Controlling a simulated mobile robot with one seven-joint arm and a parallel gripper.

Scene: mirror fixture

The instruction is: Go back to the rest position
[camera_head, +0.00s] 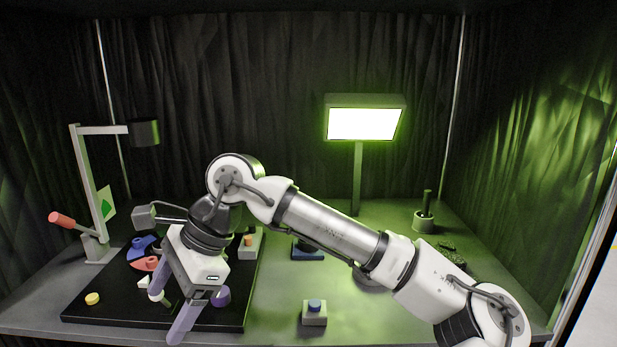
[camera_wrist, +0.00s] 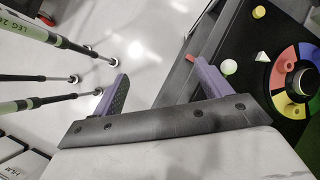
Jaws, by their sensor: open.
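My gripper (camera_head: 174,303) hangs over the left part of the bench, above the front of the black board (camera_head: 92,310). Its two purple fingers are apart with nothing between them. In the wrist view my gripper (camera_wrist: 163,83) is also open, with pale floor and the dark bench edge behind its fingers. My white and grey arm reaches in from the lower right, with its elbow raised near the middle.
The board holds a coloured ring (camera_wrist: 277,100), a white ball (camera_wrist: 229,67) and a yellow disc (camera_head: 92,298). A lit panel (camera_head: 363,124) stands at the back. A blue-button box (camera_head: 314,313) sits front centre. A red-handled lever stand (camera_head: 95,247) is left. Dark curtains enclose the bench.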

